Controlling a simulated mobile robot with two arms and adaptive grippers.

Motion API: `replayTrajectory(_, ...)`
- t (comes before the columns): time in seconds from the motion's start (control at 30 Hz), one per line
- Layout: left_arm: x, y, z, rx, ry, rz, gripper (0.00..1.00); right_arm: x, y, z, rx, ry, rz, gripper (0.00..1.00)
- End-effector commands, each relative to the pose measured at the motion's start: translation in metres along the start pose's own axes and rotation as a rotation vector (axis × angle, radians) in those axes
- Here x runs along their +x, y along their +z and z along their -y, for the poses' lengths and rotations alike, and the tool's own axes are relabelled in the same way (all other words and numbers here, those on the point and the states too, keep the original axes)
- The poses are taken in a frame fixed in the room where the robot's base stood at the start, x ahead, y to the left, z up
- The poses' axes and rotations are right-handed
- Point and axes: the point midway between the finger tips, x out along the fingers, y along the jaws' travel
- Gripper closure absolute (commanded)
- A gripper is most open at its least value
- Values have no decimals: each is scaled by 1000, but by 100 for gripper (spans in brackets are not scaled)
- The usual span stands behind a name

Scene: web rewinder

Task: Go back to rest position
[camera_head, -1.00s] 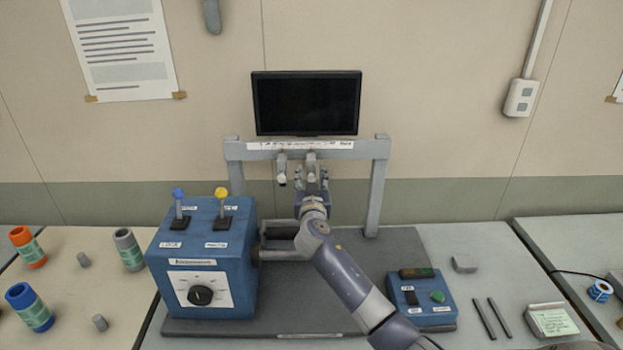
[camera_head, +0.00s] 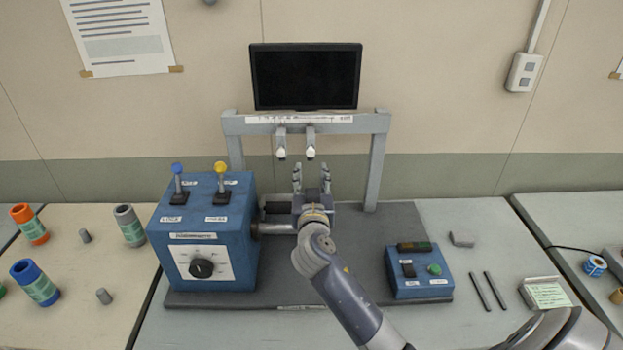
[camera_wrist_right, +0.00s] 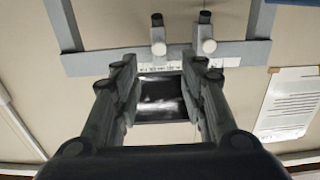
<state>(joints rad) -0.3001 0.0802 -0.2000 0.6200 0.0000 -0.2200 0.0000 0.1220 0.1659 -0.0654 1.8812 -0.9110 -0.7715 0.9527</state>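My right gripper (camera_head: 311,178) is in front of the grey frame (camera_head: 377,160) of the rewinder, below its crossbar. Its two fingers stand apart and point toward the wall. In the right wrist view the gripper (camera_wrist_right: 163,75) is open, with nothing between the fingertips. Beyond them show the dark screen (camera_wrist_right: 160,100) and two white-tipped pegs on the crossbar (camera_wrist_right: 85,65). My left gripper is not in view.
A blue control box (camera_head: 205,235) with two levers and a dial stands left of my right arm. A small blue switch box (camera_head: 419,272) stands to its right. Two dark rods (camera_head: 487,290) lie on the right.

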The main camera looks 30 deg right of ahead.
Motion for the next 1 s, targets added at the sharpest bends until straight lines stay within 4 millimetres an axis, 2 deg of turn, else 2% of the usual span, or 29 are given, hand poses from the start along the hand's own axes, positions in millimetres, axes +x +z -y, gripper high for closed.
replayTrajectory(0.13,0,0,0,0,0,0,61,-6,0,-1,0,1,0,61)
replayTrajectory(0.67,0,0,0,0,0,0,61,-7,2,-1,-2,1,7,61)
replayTrajectory(0.77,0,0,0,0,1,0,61,-19,21,-6,-19,5,67,61)
replayTrajectory(0.87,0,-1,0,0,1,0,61,-50,61,-16,-61,3,209,61)
replayTrajectory(0.97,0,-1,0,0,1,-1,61,-100,112,-25,-131,-32,417,61)
replayTrajectory(1.0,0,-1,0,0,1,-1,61,-124,131,-28,-164,-59,506,61)
